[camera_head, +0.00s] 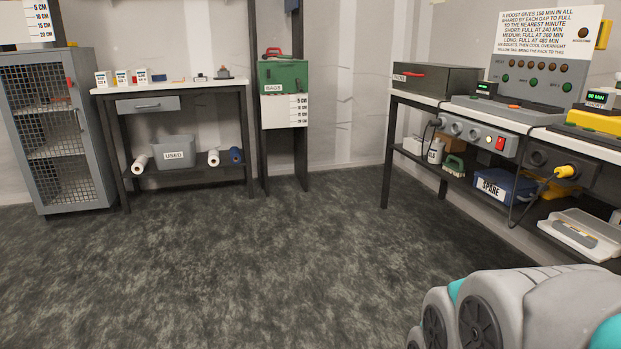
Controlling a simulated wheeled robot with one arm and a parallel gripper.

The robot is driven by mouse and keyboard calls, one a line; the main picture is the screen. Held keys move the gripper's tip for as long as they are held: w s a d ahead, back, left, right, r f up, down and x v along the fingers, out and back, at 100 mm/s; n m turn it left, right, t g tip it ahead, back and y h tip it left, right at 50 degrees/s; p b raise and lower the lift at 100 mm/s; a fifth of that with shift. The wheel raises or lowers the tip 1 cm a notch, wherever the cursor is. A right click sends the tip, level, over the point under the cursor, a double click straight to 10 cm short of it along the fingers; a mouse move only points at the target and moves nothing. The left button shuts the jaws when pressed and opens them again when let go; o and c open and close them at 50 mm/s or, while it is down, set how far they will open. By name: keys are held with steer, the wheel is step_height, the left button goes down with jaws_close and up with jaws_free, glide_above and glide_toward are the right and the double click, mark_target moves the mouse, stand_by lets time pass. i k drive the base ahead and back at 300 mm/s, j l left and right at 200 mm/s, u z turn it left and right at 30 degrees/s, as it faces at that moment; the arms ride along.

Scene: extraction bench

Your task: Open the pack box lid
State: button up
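A dark grey box (440,79) sits at the far left end of the right-hand bench. Its small front label seems to read PACKS, and a red handle shows on its front near the top. Its lid looks shut, and the inside is hidden. My arm shows at the bottom right, well in front of the bench and apart from the box. My gripper is not in the picture.
The right-hand bench (398,95) also carries a charger panel (517,77) and a yellow device (597,121). A side table (190,85) and mesh cabinet (98,130) stand left. The middle floor is clear.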

mark_target(431, 76)
steer(key=i+j+z, duration=0.1)
steer(key=i, duration=0.55)
steer(key=i+j+z, duration=0.1)
steer(key=i, duration=0.5)
steer(key=i+j+z, duration=0.1)
steer(key=i, duration=0.5)
steer(key=i+j, duration=0.05)
steer(key=j, duration=0.05)
